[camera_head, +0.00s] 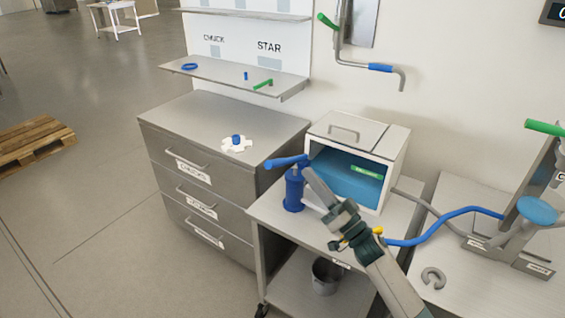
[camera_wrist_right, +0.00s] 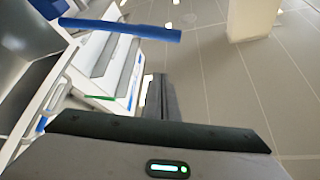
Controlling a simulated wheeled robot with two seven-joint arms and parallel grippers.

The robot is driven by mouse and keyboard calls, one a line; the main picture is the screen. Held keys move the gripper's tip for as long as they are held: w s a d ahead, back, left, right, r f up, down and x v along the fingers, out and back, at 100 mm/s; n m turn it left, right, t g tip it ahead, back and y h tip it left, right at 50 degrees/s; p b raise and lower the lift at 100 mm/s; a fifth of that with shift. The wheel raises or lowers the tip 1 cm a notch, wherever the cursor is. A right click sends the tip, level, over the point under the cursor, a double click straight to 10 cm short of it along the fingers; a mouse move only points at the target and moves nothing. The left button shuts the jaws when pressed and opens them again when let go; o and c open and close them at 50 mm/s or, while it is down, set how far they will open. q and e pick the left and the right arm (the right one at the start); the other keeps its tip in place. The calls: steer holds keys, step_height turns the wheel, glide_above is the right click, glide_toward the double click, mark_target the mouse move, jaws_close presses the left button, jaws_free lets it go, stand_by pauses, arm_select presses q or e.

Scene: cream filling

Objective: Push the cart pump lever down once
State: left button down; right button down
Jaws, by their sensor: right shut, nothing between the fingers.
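The blue cart pump (camera_head: 293,192) stands upright at the left end of the cart top (camera_head: 268,212). Its blue lever (camera_head: 284,162) sticks out to the left at its top, near level in the head view. The lever also shows as a blue bar across the upper left of the right wrist view (camera_wrist_right: 120,29). My right gripper (camera_head: 310,173) is shut and empty, its tips close beside the pump's top and the lever's right end. I cannot tell whether they touch. The shut fingers also show in the right wrist view (camera_wrist_right: 158,88). My left gripper is out of view.
A white box with a blue interior (camera_head: 345,172) stands on the cart behind my right gripper. A bucket (camera_head: 326,275) sits on the lower shelf. A steel drawer cabinet (camera_head: 205,180) is left of the cart. A blue hose (camera_head: 450,222) runs right. Open floor lies at left.

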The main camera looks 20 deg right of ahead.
mark_target(289, 160)
steer(key=shift+w, duration=0.1)
